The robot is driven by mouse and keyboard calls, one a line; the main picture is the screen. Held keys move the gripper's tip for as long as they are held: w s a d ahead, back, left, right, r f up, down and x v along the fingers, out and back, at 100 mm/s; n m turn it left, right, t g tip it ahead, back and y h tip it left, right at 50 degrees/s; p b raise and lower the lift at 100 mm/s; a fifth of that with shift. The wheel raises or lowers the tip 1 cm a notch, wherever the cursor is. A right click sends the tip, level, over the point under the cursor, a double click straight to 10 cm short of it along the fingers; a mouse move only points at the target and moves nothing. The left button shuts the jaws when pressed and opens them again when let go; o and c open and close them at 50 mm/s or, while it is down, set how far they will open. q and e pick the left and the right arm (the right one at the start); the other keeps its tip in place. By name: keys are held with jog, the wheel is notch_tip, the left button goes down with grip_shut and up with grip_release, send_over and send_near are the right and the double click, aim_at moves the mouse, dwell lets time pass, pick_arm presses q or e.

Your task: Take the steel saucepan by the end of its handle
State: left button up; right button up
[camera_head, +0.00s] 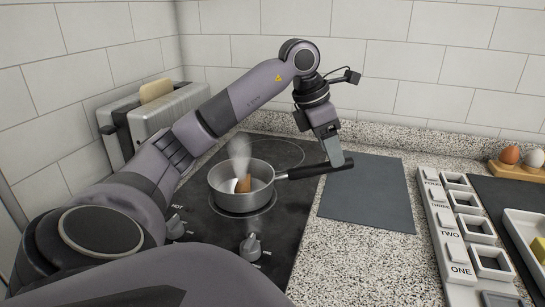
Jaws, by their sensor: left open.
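The steel saucepan (243,200) stands on the front burner of the black stove. Steam rises from it, and something brown and something white lie inside. Its black handle (307,171) points right, past the stove's edge. My left gripper (338,163) is open at the outer end of the handle, pointing down. One finger shows in front of the handle; the other is hidden, so I cannot tell whether they touch it. My right gripper is not in view.
A toaster (175,110) with bread stands behind the stove at left. A dark grey mat (368,192) lies right of the stove. A panel of numbered compartments (449,239), a tray (528,240) and eggs in a wooden holder (519,172) are at right. Speckled counter in front is clear.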

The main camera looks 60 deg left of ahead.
aim_at(342, 170)
pick_arm(q)
jog(key=shift+w+a, duration=0.1)
jog(key=shift+w, duration=0.25)
jog(key=shift+w+f, duration=0.15)
jog(key=shift+w, duration=0.05)
jog(key=x, duration=0.6)
jog(key=shift+w+d+f, duration=0.15)
jog(key=shift+d+f, duration=0.15)
jog(key=shift+r, duration=0.1)
grip_shut()
